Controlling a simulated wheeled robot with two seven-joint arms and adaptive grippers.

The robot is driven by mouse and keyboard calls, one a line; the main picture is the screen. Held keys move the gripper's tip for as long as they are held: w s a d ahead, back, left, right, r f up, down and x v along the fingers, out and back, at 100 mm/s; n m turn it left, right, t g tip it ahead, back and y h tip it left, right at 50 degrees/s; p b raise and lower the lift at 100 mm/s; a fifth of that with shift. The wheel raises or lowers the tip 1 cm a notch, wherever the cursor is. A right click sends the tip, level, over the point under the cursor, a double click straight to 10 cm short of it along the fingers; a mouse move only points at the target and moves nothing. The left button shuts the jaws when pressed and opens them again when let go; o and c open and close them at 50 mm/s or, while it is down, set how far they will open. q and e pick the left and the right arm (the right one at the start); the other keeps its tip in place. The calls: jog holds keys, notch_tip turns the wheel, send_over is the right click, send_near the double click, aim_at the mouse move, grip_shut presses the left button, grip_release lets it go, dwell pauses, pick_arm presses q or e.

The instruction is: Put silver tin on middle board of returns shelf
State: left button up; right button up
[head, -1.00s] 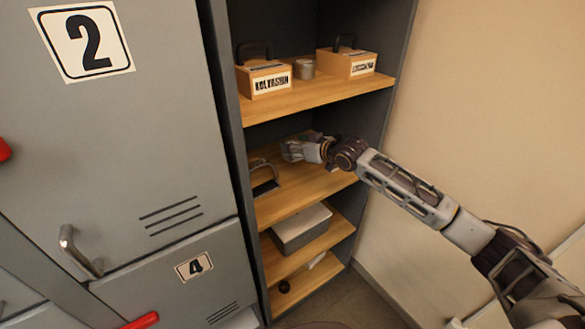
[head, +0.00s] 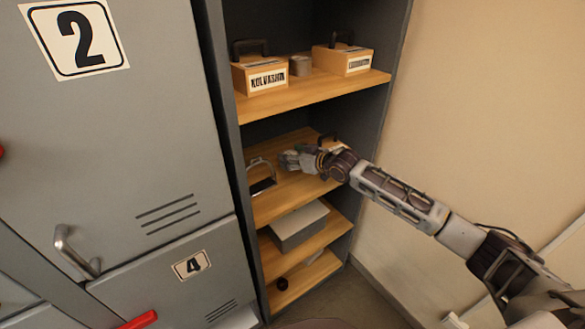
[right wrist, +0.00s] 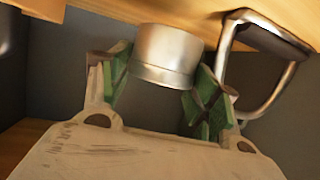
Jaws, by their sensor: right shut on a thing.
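The silver tin (right wrist: 166,55) is between the green-padded fingers of my right gripper (right wrist: 160,88) in the right wrist view. The gripper is shut on it. My left gripper is not in view.
A metal stirrup (head: 262,178) stands on the middle board, left of my gripper; it also shows in the wrist view (right wrist: 262,75). The top board holds two labelled boxes (head: 262,78) (head: 345,60) and a grey tin (head: 300,66). A grey box (head: 298,226) is below.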

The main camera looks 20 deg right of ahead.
notch_tip(320, 180, down, 4)
jog(key=shift+f, duration=0.4)
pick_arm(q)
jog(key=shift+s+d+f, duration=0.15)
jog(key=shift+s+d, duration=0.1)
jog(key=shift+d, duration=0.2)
pick_arm(e)
jog(key=shift+f, duration=0.1)
